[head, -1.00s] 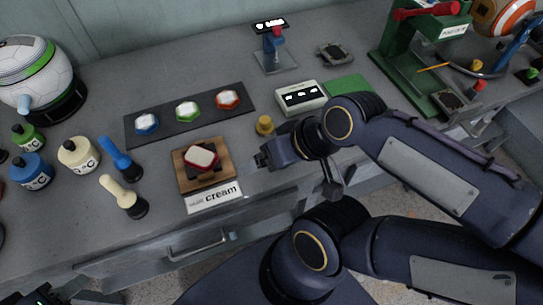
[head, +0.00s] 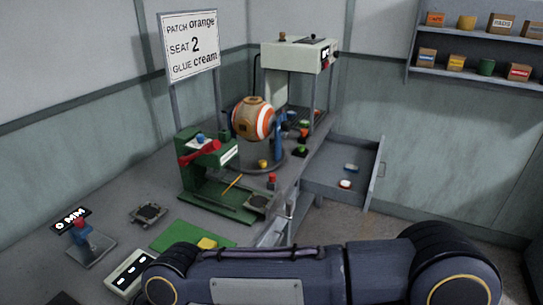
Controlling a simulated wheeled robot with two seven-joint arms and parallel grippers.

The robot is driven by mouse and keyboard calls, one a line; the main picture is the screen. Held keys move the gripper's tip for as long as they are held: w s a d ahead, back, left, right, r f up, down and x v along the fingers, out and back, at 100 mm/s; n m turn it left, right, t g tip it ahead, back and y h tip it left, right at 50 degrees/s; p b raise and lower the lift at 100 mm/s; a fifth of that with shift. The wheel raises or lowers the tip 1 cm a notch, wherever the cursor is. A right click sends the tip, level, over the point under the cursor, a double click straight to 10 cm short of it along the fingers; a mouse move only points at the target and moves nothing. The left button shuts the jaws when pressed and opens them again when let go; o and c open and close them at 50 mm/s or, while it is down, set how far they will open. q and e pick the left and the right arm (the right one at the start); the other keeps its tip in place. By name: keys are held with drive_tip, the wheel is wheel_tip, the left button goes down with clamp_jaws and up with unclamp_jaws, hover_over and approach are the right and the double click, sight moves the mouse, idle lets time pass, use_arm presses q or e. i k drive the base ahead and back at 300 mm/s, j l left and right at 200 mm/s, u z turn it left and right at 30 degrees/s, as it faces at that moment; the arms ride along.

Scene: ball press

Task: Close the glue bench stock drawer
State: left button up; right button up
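A grey drawer (head: 325,188) stands pulled out from the bench at the right of the head view. Its front panel (head: 374,172) faces right and has a handle (head: 382,170) on its outer face. A few small pieces lie inside, among them a white-topped one (head: 345,184) and a bluish one (head: 351,167). No label shows on the drawer. My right arm crosses the bottom of the view in front of the bench, apart from the drawer in the picture. My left gripper does not show either.
A green press (head: 205,165), a striped ball (head: 253,118) on a stand and a pale machine (head: 300,57) stand on the bench left of the drawer. A wall shelf (head: 470,72) holds several small boxes. Open floor lies below and right of the drawer.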

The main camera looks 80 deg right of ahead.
sight(321, 175)
drive_tip(key=k+l+z, duration=0.1)
drive_tip(key=k+z, duration=0.15)
drive_tip(key=k, duration=0.35)
drive_tip(key=k+l+z, duration=0.2)
drive_tip(key=k, duration=0.4)
drive_tip(key=z, duration=2.55)
drive_tip(key=i+l+u, duration=0.15)
drive_tip(key=i, duration=0.4)
drive_tip(key=i+l+u, duration=0.15)
drive_tip(key=i, duration=0.35)
drive_tip(key=i+l+u, duration=0.15)
drive_tip(key=i, duration=0.4)
drive_tip(key=i+l+u, duration=0.15)
drive_tip(key=i+l, duration=0.15)
drive_tip(key=i, duration=0.2)
